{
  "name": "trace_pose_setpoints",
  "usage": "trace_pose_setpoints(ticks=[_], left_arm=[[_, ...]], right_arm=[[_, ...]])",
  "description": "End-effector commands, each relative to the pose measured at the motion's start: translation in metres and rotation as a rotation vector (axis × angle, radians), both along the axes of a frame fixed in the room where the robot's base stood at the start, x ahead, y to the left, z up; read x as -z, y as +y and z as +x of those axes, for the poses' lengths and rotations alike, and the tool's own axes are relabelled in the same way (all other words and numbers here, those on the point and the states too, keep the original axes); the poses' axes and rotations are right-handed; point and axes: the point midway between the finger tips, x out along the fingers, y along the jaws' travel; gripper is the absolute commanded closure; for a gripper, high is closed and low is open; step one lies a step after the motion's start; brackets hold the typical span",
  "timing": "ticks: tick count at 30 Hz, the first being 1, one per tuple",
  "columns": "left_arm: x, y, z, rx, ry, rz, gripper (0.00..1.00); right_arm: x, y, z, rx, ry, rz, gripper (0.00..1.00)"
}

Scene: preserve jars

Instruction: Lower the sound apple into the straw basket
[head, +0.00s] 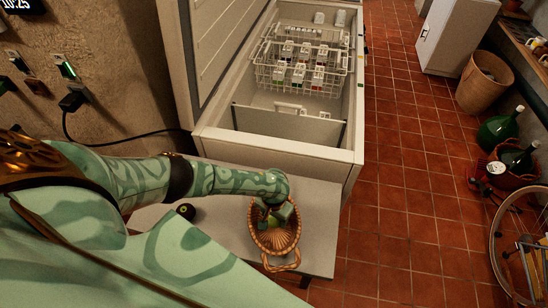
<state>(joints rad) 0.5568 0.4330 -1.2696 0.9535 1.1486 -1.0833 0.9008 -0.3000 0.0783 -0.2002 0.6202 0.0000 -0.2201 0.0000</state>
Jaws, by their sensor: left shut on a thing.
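The straw basket (291,240) is an oval, orange-brown woven basket near the front edge of the pale bench top. A looped handle shows at its near end. My left gripper (273,219) reaches in from the left, directly over the far part of the basket, and points down into its opening. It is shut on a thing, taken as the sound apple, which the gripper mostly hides. I cannot tell whether that thing touches the basket's bottom. A dark round thing with a yellow-green spot (185,211) lies on the bench to the left. My right gripper is not in view.
An open chest freezer (280,148) with a white wire rack (302,75) of small jars stands behind the bench. The bench top (318,210) is bare right of the basket. Green demijohns (497,133), a wicker bin (482,85) and a wheel stand at right on red tiles.

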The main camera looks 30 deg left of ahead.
Motion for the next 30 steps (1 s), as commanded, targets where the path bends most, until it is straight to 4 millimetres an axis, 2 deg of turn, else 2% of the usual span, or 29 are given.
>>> trace_pose_setpoints(ticks=[30], left_arm=[[0.016,0.000,0.000,0.000,0.000,0.000,0.67]], right_arm=[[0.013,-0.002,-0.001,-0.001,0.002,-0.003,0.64]])
